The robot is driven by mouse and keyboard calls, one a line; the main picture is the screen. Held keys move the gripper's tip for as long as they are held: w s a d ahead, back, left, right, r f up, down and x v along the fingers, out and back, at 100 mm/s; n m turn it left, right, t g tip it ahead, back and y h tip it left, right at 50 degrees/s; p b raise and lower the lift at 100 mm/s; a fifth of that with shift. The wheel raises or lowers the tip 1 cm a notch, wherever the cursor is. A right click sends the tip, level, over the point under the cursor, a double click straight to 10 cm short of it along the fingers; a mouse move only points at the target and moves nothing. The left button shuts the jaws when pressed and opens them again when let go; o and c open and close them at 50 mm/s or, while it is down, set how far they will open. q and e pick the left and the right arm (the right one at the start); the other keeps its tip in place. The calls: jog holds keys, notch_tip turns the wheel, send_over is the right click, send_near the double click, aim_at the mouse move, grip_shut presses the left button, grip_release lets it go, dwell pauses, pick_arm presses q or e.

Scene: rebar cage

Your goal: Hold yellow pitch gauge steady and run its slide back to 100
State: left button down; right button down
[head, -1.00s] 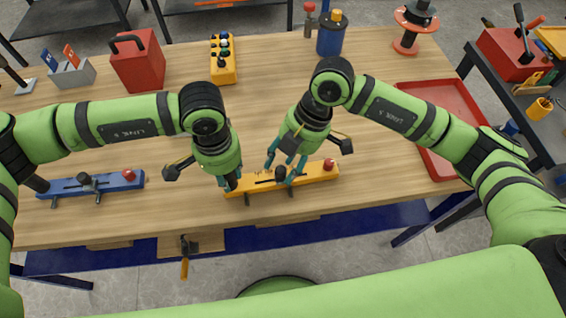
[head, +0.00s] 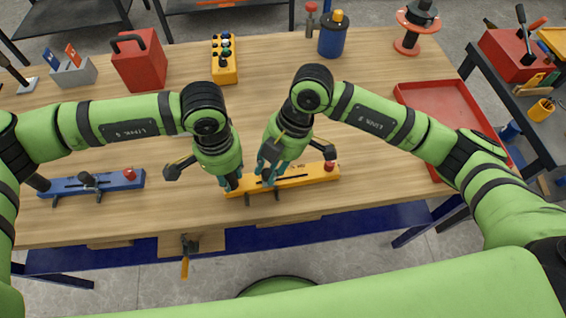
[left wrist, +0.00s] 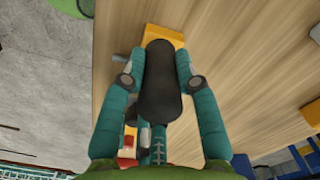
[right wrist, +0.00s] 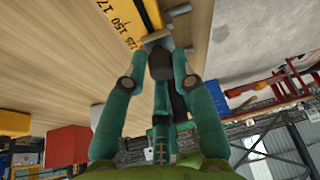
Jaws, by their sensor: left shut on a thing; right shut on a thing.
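The yellow pitch gauge (head: 310,174) lies along the front of the wooden table, with a red knob (head: 330,166) at its right end. My left gripper (head: 231,184) is shut on the gauge's black grip (left wrist: 160,85) at the left end; the yellow end (left wrist: 162,34) shows beyond it. My right gripper (head: 268,172) is shut on the slide's dark knob (right wrist: 160,66), close to the left gripper. In the right wrist view the gauge's scale (right wrist: 125,18) shows 125, 150 and part of another number, with 125 nearest the slide. The 100 mark cannot be seen.
A similar blue gauge (head: 70,186) lies at the table's left front. A red tray (head: 447,105) is at the right. A yellow button box (head: 224,66) and red case (head: 142,65) stand behind. The table's middle behind the grippers is clear.

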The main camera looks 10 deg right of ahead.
jog(key=shift+s+a, duration=0.25)
jog(key=shift+a, duration=1.05)
jog(key=c, duration=1.1)
grip_release()
jog(key=shift+o, duration=0.2)
